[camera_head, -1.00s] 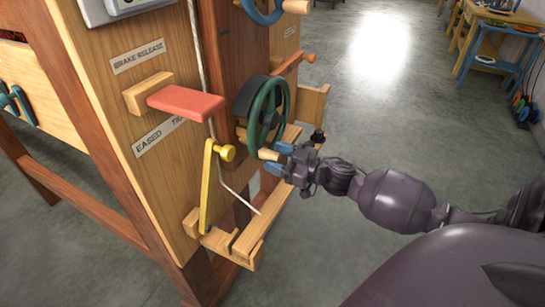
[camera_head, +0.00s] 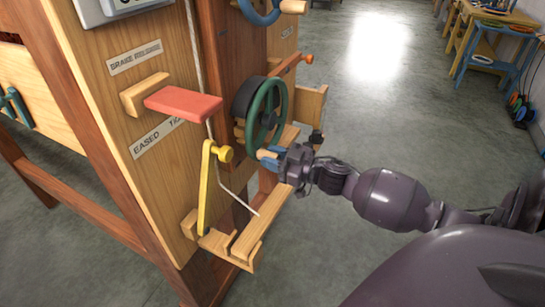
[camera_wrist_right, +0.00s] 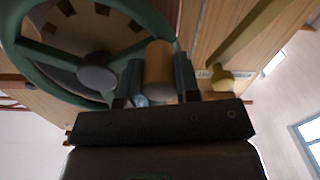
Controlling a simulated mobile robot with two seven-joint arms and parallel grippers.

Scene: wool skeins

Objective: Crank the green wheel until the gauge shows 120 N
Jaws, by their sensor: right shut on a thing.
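The green wheel (camera_head: 267,112) is mounted upright on the wooden frame, and it also shows at the left of the right wrist view (camera_wrist_right: 95,72). Its wooden crank handle (camera_wrist_right: 159,70) sits between the fingers of my right gripper (camera_wrist_right: 158,85). In the head view my right gripper (camera_head: 271,159), with blue fingertips, is shut on this handle at the lower edge of the wheel. The gauge's dial is not visible; only the lower part of a pale box (camera_head: 115,8) shows at the top left. My left gripper is not in view.
A red brake release pedal (camera_head: 184,104) sticks out left of the wheel. A yellow lever (camera_head: 205,188) and a rope (camera_head: 238,198) are below it, above a wooden ledge (camera_head: 262,222). Another blue wheel (camera_head: 262,10) is above.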

